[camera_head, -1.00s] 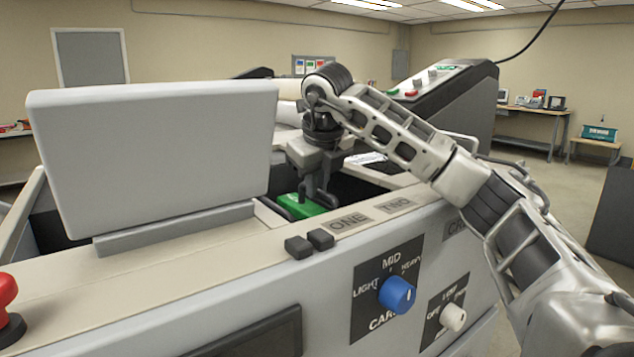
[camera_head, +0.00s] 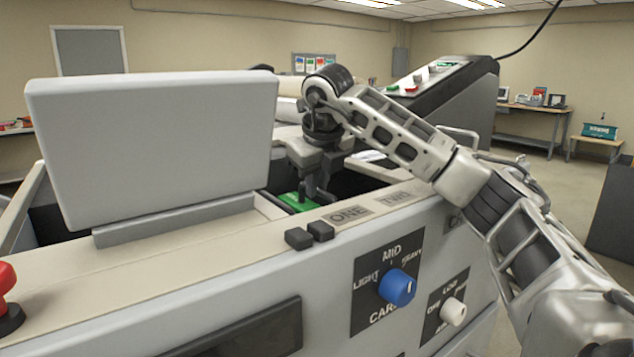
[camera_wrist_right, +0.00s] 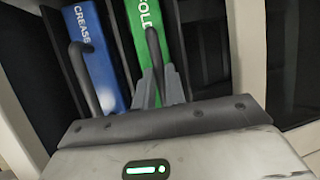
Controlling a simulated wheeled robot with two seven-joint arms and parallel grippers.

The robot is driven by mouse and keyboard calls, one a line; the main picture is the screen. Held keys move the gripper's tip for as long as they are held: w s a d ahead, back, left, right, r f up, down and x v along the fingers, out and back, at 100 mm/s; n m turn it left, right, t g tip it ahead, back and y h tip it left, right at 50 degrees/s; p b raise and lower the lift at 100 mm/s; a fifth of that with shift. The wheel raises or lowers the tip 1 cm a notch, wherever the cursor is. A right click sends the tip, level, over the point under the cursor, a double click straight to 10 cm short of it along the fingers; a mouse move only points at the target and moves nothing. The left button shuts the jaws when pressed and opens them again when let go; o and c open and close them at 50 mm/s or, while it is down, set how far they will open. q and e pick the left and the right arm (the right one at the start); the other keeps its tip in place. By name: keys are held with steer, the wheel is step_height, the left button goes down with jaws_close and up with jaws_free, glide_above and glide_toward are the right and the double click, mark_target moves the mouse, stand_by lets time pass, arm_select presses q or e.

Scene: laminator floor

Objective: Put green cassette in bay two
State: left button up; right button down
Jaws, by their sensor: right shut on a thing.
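The green cassette (camera_head: 298,203) is partly below the machine's front rim, near the ONE label, in the head view. In the right wrist view the green cassette (camera_wrist_right: 146,38) stands beside a blue cassette marked CREASE (camera_wrist_right: 90,55). My right gripper (camera_head: 316,192) reaches down into the opening. In the wrist view its fingers (camera_wrist_right: 158,88) are shut on the green cassette's dark handle. The TWO label (camera_head: 397,199) is on the rim, right of the ONE label (camera_head: 349,214). The cassette's lower part is hidden. My left gripper is not in view.
A large grey raised cover (camera_head: 150,150) stands left of the opening. Two dark blocks (camera_head: 310,235) sit on the front rim. The front panel has a blue knob (camera_head: 397,287) and a white knob (camera_head: 453,311). A red button (camera_head: 6,285) is at the left edge.

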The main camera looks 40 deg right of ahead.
steer(key=shift+f, duration=0.15)
steer(key=c, duration=1.4)
jaws_free()
